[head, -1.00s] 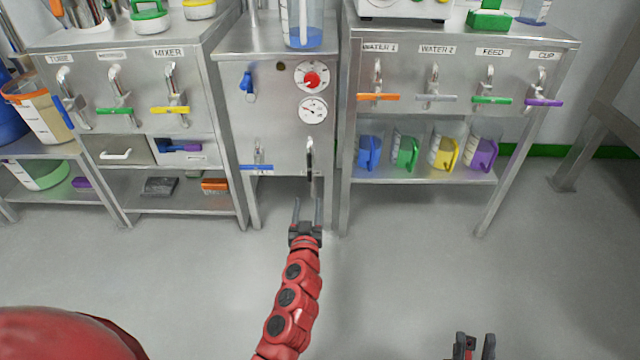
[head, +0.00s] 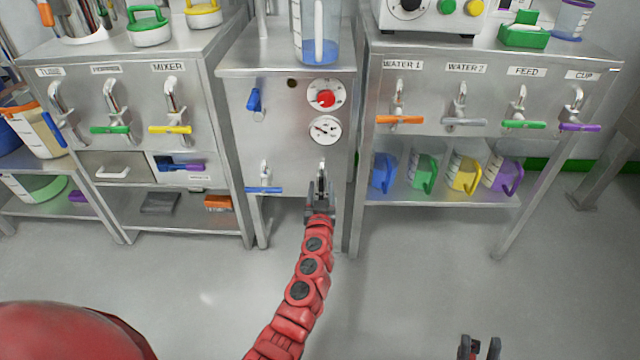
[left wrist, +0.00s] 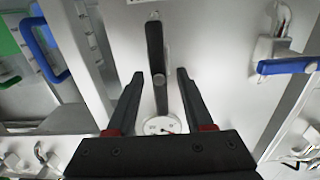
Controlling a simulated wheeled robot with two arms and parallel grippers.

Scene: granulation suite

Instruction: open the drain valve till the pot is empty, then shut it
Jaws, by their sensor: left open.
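A valve with a black lever (left wrist: 154,45) is on the front of the middle steel cabinet (head: 285,145). In the left wrist view the lever stands lengthwise between the fingers of my left gripper (left wrist: 161,74), which is open, with gaps on both sides. In the head view my left gripper (head: 320,192) is at this valve and partly covers it. A second valve with a blue lever (head: 263,190) sits to its left; its lever lies level. No label names the drain valve, and I cannot make out a pot. My right gripper (head: 480,348) is open and empty at the bottom edge.
A clear jug (head: 318,45) with blue liquid stands on the cabinet, above a red dial (head: 325,96) and a gauge (head: 325,130). Labelled taps are on both neighbouring cabinets. Coloured jugs (head: 424,172) stand on the right shelf. The floor in front is clear.

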